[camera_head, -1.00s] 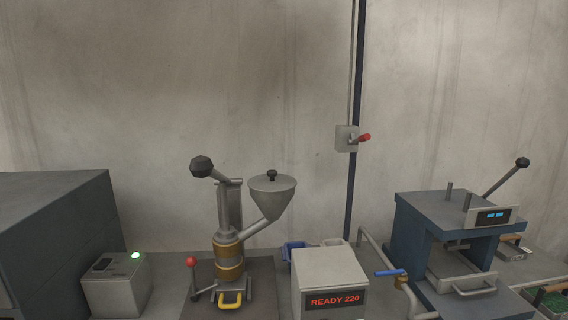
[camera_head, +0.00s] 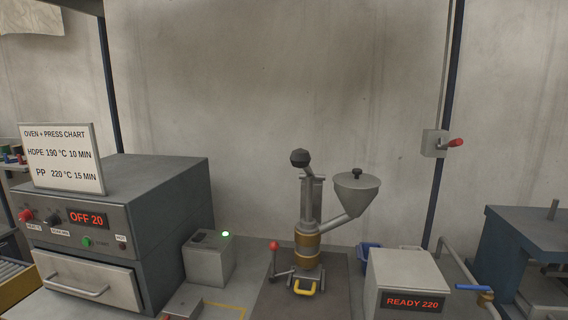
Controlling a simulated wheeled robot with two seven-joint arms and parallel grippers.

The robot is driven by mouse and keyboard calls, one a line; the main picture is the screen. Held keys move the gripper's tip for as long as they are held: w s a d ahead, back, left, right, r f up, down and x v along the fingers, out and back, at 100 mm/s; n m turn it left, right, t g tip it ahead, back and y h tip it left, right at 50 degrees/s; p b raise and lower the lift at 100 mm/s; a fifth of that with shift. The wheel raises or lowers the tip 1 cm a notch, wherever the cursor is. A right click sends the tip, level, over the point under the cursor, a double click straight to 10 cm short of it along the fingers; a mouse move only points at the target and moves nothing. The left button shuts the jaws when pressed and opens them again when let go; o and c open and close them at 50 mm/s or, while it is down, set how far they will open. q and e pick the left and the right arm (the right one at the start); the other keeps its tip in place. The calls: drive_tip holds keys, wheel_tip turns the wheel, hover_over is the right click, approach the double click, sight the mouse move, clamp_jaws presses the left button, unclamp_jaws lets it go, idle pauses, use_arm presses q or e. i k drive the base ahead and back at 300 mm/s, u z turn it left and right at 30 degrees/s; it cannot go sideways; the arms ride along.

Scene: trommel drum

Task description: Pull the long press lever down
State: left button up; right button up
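A lever with a black knob (camera_head: 300,158) sits at the top of the upright grey and brass press (camera_head: 307,245) in the middle. The lever is raised and points up toward me, so it looks short. A grey funnel hopper (camera_head: 357,194) joins the press on its right. A small red-knobbed lever (camera_head: 274,247) stands at the left of its base, and a yellow handle (camera_head: 303,288) is at its front. The blue press (camera_head: 521,240) is cut off at the right edge, and no lever shows on it. Neither gripper is in view.
The oven (camera_head: 125,225) reading OFF 20 stands left with a chart sign (camera_head: 62,158) on top. A small grey box (camera_head: 208,262) with a green light is left of the press. A READY 220 box (camera_head: 408,280) stands close on the right. A red-handled wall switch (camera_head: 436,143) is behind.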

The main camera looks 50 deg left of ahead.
sight(300, 157)
drive_tip(key=k, duration=1.1)
drive_tip(key=u, duration=1.9)
drive_tip(key=i, duration=0.5)
